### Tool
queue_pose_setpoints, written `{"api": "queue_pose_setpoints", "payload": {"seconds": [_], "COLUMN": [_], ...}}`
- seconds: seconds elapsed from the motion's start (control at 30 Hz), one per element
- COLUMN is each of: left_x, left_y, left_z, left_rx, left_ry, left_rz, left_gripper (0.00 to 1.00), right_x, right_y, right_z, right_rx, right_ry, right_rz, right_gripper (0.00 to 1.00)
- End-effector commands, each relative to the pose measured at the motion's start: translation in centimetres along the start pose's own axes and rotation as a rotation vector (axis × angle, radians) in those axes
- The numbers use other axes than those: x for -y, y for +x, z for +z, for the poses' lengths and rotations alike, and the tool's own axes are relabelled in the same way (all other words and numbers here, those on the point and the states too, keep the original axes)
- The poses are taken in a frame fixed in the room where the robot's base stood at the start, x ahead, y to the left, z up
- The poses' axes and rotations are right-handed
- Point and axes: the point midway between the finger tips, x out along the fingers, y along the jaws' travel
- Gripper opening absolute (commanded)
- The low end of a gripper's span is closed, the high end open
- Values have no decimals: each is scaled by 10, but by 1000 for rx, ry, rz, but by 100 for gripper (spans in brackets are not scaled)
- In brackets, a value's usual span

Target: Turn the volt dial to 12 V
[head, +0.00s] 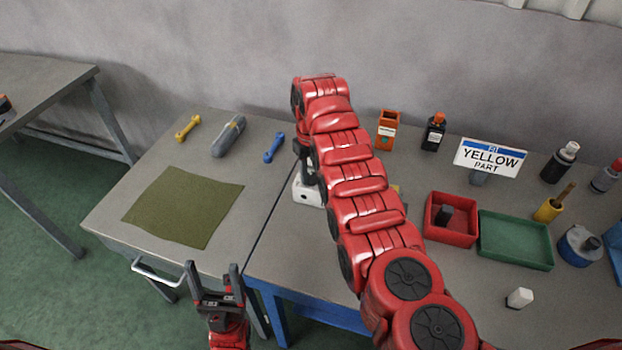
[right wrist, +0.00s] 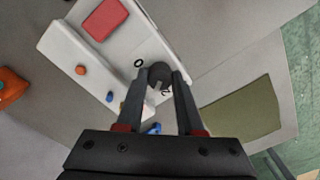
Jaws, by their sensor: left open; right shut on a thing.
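The volt dial (right wrist: 159,73) is a dark round knob on a white device (right wrist: 62,52) in the right wrist view. My right gripper (right wrist: 160,78) is shut on the dial, one finger on each side of it. The dial's markings and setting are not readable. In the head view the white device (head: 307,193) is mostly hidden behind my right arm, and the dial cannot be seen. My right gripper (head: 308,172) is partly hidden above it there. My left gripper (head: 214,282) is open and empty in front of the table edge.
An olive mat (head: 184,207), a yellow wrench (head: 187,128), a grey tool (head: 229,136) and a blue wrench (head: 273,148) lie left of the device. A red tray (head: 451,238), a green tray (head: 515,262) and a "YELLOW PART" sign (head: 490,158) stand right of my right arm.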

Motion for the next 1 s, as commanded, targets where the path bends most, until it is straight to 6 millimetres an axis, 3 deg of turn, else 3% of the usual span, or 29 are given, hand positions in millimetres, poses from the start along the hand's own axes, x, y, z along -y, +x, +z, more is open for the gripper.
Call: {"api": "queue_pose_setpoints", "payload": {"seconds": [0.1, 0.4, 1.0], "left_x": [-1, -2, -3], "left_y": [-19, -42, -55], "left_z": [3, 7, 9], "left_rx": [0, 0, 0], "left_ry": [0, 0, 0], "left_rz": [0, 0, 0], "left_gripper": [73, 73, 73], "right_x": [0, 0, 0], "right_y": [6, 3, 0], "right_z": [0, 0, 0], "right_rx": [-1, 0, 1], "right_ry": [107, 352, 552], "right_rz": [1, 0, 0], "right_gripper": [0, 0, 0]}}
